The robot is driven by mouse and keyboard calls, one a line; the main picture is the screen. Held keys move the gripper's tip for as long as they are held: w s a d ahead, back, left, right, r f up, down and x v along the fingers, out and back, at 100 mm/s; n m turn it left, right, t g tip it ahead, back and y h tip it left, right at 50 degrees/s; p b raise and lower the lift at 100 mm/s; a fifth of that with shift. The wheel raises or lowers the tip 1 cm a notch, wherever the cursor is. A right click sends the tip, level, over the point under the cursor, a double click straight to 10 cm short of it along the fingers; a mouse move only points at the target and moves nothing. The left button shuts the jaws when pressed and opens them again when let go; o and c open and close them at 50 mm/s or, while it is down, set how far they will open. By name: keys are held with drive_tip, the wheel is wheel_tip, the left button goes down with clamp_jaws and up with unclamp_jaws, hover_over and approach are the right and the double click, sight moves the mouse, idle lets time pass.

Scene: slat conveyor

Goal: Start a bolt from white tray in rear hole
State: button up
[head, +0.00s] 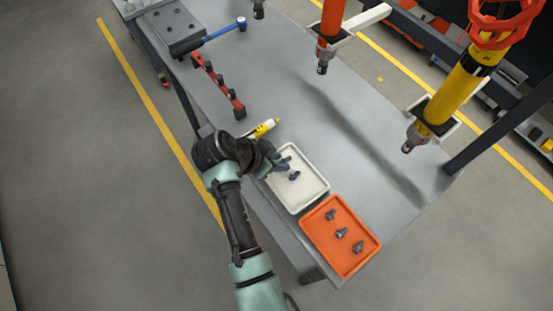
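The white tray (316,192) lies near the front edge of the grey bench. A dark bolt (294,175) lies in it, and other dark shapes by my fingers may be more bolts. My gripper (281,163) is over the tray's left part, close to that bolt. The fingers are small and dark here, so I cannot tell whether they are open, shut or holding something. A grey plate (170,22) with dark holes lies at the far upper left of the bench; which hole is the rear one is unclear.
An orange tray (318,242) with three bolts adjoins the white tray. A yellow tube (265,128), a red rack (219,86) and a blue-handled tool (222,33) lie toward the plate. Orange (332,20) and yellow (450,95) tools hang above the bench. Its middle is clear.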

clamp_jaws()
drive_tip(key=shift+r+p, duration=2.2)
drive_tip(key=shift+r, duration=0.25)
